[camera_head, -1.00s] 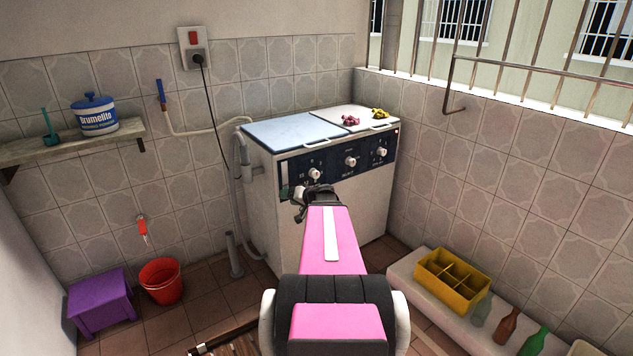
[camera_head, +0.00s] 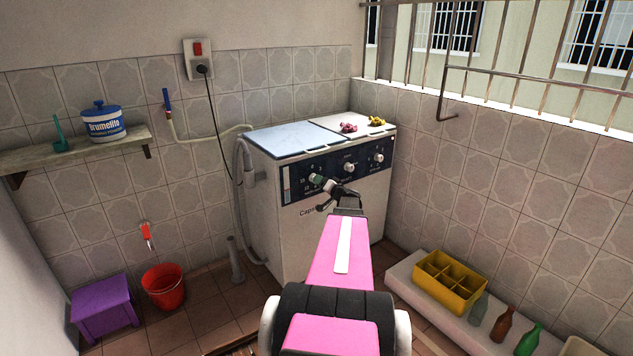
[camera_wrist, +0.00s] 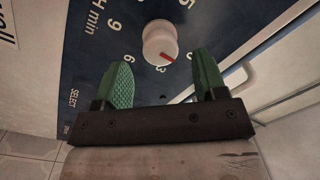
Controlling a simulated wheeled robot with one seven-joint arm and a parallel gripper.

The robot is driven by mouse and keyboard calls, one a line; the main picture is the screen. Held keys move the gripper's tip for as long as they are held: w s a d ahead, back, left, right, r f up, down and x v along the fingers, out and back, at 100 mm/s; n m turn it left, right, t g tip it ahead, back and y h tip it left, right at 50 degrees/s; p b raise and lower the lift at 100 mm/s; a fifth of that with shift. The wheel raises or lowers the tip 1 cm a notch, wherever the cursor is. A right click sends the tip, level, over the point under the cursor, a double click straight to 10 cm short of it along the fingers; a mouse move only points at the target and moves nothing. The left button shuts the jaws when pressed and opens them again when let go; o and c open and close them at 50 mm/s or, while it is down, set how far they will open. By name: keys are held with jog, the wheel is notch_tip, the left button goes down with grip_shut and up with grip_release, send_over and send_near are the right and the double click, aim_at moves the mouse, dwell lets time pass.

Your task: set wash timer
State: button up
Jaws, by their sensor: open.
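The washing machine (camera_head: 300,225) stands in the back corner with a dark blue control panel (camera_head: 288,185) and several white knobs. The middle knob (camera_head: 349,167) and right knob (camera_head: 379,158) are clear in the head view. The red mark points toward the picture's lower right.
Pink and yellow cloths lie on the machine's lid (camera_head: 335,122). A yellow crate (camera_head: 450,281) and several bottles stand on the ledge at right. A red bucket (camera_head: 164,287) and purple stool (camera_head: 102,306) are at left.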

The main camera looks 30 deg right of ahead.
jog(key=shift+w+a, duration=0.15)
jog(key=shift+w, duration=0.9)
jog(key=shift+w+a, duration=0.15)
jog(key=shift+w, duration=0.9)
jog(key=c, duration=0.9)
